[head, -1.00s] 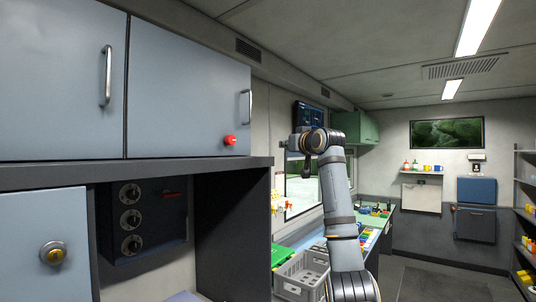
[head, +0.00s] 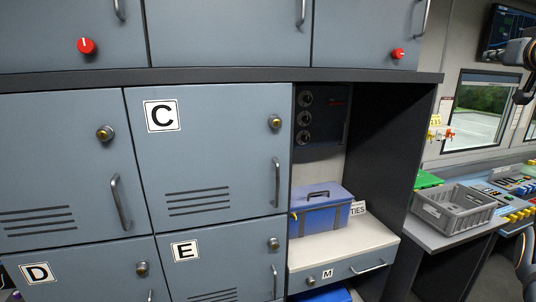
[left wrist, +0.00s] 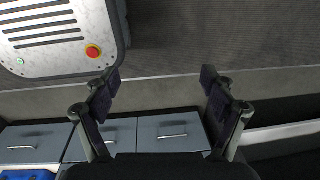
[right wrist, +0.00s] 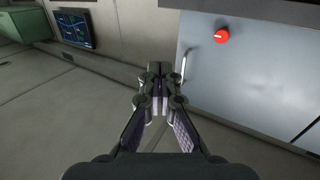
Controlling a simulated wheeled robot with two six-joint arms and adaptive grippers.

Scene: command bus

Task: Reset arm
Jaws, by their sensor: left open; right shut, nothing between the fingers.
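My right gripper (head: 524,97) shows partly at the right edge of the head view, raised in front of the window, with part of its arm cut off. In the right wrist view its fingers (right wrist: 156,75) are together with nothing between them, pointing toward the grey wall beside a cabinet door. My left gripper (left wrist: 159,79) shows only in the left wrist view. Its fingers are wide apart and empty, with a dark wall surface beyond them.
Grey-blue lockers marked C (head: 228,150), D (head: 90,275) and E (head: 222,270) fill the left. A blue toolbox (head: 322,212) stands in an open niche above drawer M (head: 340,275). A grey crate (head: 455,212) sits on the right counter. In the left wrist view, a white panel (left wrist: 50,65) is close by.

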